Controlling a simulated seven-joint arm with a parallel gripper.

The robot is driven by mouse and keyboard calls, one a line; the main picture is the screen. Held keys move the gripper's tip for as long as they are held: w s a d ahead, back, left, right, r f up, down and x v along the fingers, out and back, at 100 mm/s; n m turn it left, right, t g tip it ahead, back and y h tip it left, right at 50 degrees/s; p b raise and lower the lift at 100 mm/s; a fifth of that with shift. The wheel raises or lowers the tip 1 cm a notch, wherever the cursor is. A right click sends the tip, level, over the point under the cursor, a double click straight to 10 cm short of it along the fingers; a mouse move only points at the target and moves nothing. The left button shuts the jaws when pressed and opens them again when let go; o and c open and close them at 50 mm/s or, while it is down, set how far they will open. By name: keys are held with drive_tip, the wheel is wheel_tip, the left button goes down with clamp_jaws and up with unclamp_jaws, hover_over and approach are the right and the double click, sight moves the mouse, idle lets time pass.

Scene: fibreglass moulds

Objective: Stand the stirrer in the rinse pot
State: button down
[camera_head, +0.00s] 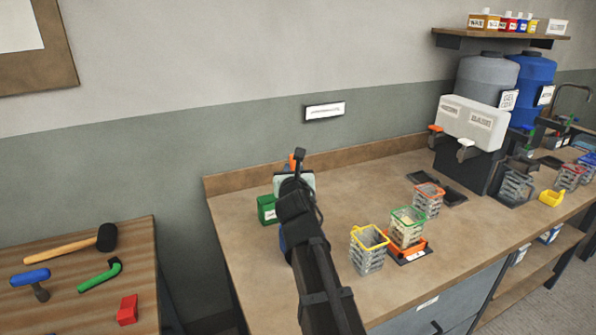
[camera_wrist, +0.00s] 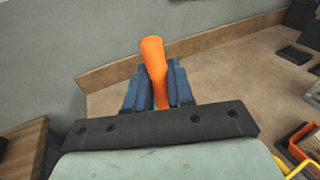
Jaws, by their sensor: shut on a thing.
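My gripper (camera_wrist: 157,88) is shut on an orange-handled thing, likely the stirrer (camera_wrist: 153,58), seen between the two blue fingers in the wrist view. A small bit of orange (camera_head: 291,161) also shows beside the wrist in the head view. The stirrer's lower end is hidden. My gripper is over the left end of the workbench. A green container (camera_head: 267,209) with a white label stands on the bench just left of my arm, partly covered by it. I cannot tell whether it is the rinse pot.
Clear cups with yellow (camera_head: 368,252), green (camera_head: 407,228) and red (camera_head: 428,201) rims stand right of my arm. The green-rimmed one is on an orange-edged base. Large grey (camera_head: 485,78) and blue (camera_head: 537,85) drums stand at back right. A wooden table (camera_head: 70,290) with tools is at left.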

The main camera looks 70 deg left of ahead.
drive_tip(key=shift+d+f, duration=0.25)
drive_tip(key=shift+f, duration=1.4)
drive_tip(key=shift+d+f, duration=0.2)
drive_tip(key=shift+f, duration=1.5)
drive_tip(key=shift+d+f, duration=0.25)
drive_tip(key=shift+f, duration=1.4)
drive_tip(key=c, duration=0.9)
unclamp_jaws()
drive_tip(key=shift+d, duration=0.1)
drive_tip(key=v, duration=1.3)
drive_tip(key=shift+d, duration=0.3)
